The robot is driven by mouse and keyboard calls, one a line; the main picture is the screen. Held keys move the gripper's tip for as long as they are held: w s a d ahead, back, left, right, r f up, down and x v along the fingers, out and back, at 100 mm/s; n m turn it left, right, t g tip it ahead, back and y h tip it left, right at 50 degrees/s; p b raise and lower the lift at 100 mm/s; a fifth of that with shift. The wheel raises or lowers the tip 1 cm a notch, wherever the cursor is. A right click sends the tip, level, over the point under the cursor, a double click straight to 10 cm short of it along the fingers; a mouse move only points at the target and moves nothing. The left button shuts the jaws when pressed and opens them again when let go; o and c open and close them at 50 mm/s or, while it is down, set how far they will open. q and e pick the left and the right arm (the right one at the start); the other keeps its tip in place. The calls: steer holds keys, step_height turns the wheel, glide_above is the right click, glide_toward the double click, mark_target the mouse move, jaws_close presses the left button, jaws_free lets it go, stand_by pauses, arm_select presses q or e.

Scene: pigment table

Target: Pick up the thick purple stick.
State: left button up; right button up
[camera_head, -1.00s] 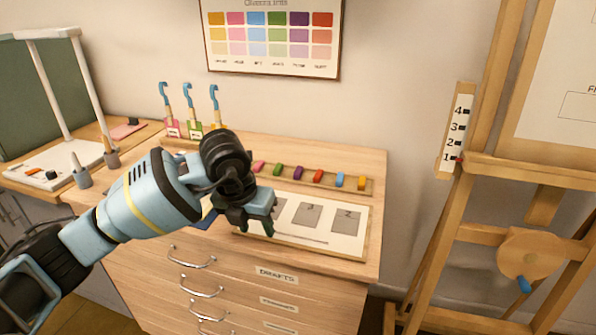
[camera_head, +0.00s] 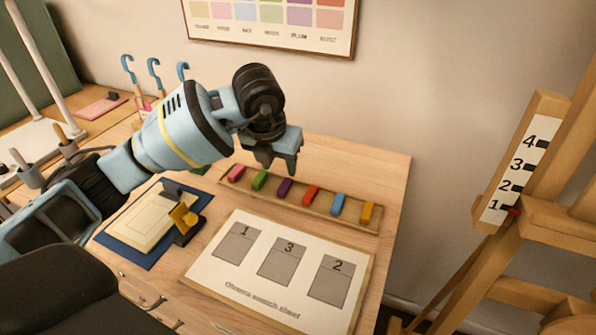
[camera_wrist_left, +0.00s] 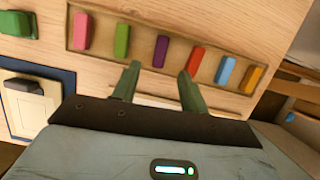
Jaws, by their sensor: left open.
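The thick purple stick (camera_head: 285,187) lies in a wooden tray (camera_head: 330,209) on the cabinet top, between a green stick (camera_head: 260,180) and a red stick (camera_head: 310,196). My left gripper (camera_head: 279,168) is open and empty, just above and behind the purple stick in the head view. In the left wrist view the purple stick (camera_wrist_left: 161,51) shows beyond and between the two fingertips (camera_wrist_left: 160,71), with a gap to both. The red stick (camera_wrist_left: 193,59) is near the right fingertip. My right gripper is not in view.
Pink (camera_head: 236,174), blue (camera_head: 337,204) and yellow (camera_head: 367,212) sticks share the tray. A numbered swatch sheet (camera_head: 225,273) lies in front. A blue mat (camera_head: 118,249) with a yellow-and-black tool (camera_head: 185,222) is at left. An easel (camera_head: 540,225) stands at right.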

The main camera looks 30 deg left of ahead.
mark_target(284, 185)
arm_select(q)
steer(key=shift+w, duration=0.1)
step_height(284, 185, down, 2)
steer(key=shift+f, duration=0.1)
steer(key=shift+w+x, duration=0.15)
steer(key=shift+x, duration=1.2)
steer(key=shift+w+x, duration=0.1)
steer(key=shift+x, duration=1.2)
jaws_close()
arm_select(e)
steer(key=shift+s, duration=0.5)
